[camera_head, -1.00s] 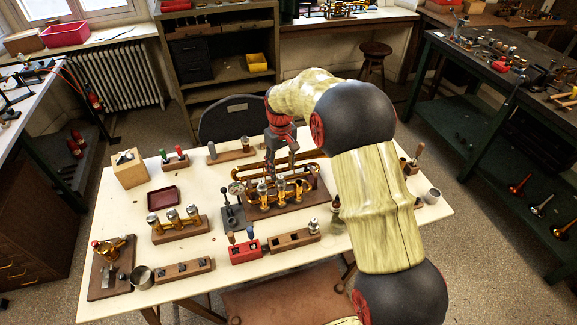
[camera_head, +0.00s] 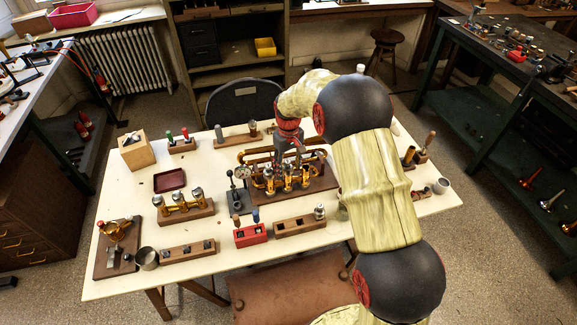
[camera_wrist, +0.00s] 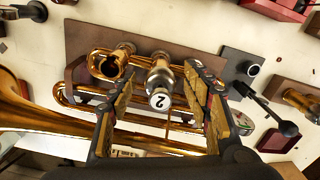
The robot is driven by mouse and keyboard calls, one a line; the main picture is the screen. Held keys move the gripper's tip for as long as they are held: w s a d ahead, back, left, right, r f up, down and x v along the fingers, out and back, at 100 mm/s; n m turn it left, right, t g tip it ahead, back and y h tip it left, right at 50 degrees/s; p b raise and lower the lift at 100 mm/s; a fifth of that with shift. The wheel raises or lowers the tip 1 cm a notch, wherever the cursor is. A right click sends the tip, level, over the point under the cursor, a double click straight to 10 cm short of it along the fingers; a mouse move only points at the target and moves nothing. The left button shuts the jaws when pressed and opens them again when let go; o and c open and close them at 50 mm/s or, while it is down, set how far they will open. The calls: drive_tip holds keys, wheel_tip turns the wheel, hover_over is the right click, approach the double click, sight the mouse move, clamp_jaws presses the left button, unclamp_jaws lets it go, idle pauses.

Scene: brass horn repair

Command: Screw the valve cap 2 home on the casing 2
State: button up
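The brass horn (camera_head: 262,155) lies on a brown board at the middle of the table, its valve casings upright in a row. In the wrist view, a pale disc marked 2, valve cap 2 (camera_wrist: 160,99), sits at the top end of casing 2 (camera_wrist: 160,75). I cannot tell whether its thread is engaged. My gripper (camera_wrist: 163,122) has one finger on each side of the cap, with clear gaps on both sides. In the head view my gripper (camera_head: 288,160) is above the casings. A neighbouring casing (camera_wrist: 108,66) shows an open ring at its top. The right finger hides part of the row.
A red block (camera_head: 250,235) and a wooden block (camera_head: 300,227) are in front. A maroon tray (camera_head: 170,181) lies to the left. The horn's bell (camera_wrist: 40,115) is close to the left finger.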

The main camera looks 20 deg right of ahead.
drive_tip(key=shift+c, duration=1.4)
clamp_jaws()
drive_tip(key=m+p, duration=0.1)
drive_tip(key=m, duration=0.1)
drive_tip(key=shift+a+m, duration=0.1)
drive_tip(key=shift+m, duration=1.5)
drive_tip(key=shift+a+m+p, duration=0.1)
drive_tip(key=shift+m+p, duration=0.4)
drive_tip(key=shift+m, duration=0.5)
drive_tip(key=m, duration=0.3)
